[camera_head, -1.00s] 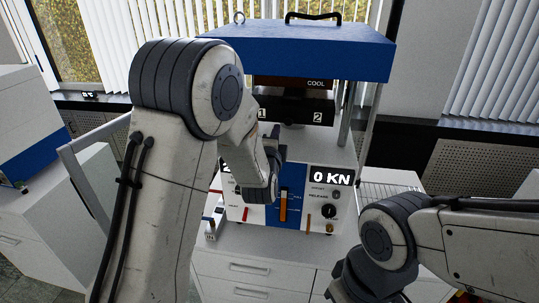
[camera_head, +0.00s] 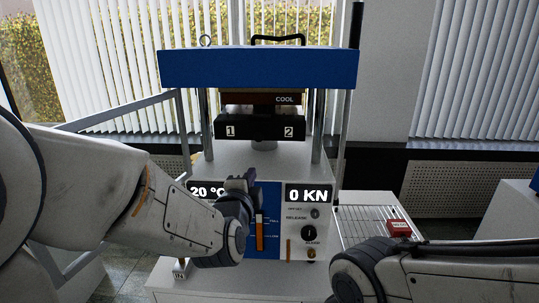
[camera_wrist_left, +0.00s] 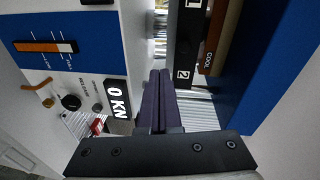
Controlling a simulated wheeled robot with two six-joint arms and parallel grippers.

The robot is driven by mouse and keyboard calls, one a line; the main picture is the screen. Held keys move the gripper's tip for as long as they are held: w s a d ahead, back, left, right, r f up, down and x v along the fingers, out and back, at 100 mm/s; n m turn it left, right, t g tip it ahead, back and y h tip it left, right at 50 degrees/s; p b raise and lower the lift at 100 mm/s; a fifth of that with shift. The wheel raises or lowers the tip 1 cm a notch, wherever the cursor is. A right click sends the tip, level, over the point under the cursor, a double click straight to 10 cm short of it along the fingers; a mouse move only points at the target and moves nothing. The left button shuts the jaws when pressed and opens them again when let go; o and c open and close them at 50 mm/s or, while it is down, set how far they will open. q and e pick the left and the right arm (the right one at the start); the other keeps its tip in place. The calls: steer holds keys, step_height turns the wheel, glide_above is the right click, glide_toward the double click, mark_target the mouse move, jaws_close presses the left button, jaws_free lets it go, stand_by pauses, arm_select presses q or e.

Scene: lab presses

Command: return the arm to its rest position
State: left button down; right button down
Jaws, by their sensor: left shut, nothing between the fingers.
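My left arm (camera_head: 130,200) comes in from the left, bent low across the front of the press. Its gripper (camera_head: 243,184) is in front of the control panel, and its dark fingers (camera_wrist_left: 159,100) are closed together and empty in the left wrist view. The lab press (camera_head: 258,70) has a blue top, platens marked 1 and 2 (camera_head: 260,128) and a panel reading 20 °C and 0 KN (camera_head: 308,195). I cannot tell the exact gap between gripper and panel. My right arm (camera_head: 430,275) shows at the lower right; its gripper is out of the picture.
A wire rack (camera_head: 365,222) with a small red block (camera_head: 399,228) stands right of the press. A small white item (camera_head: 181,268) is at the press's lower left. A grey frame rail (camera_head: 120,115) runs at the left. Blinds and windows are behind.

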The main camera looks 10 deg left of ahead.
arm_select(q)
steer(key=s+d+f+n+g+h, duration=0.4)
steer(key=s+d+f+g, duration=0.5)
steer(key=s+d+f, duration=0.25)
steer(key=s+a+f+n+g+y, duration=0.1)
steer(key=s+g, duration=0.3)
steer(key=s, duration=0.5)
steer(key=s+a+f+n+g+y, duration=0.2)
steer(key=s+a+n+g, duration=0.1)
steer(key=s, duration=0.6)
steer(key=shift+s+a+f+n+g, duration=0.25)
steer(key=shift+a+n+g, duration=0.2)
steer(key=shift+n, duration=0.35)
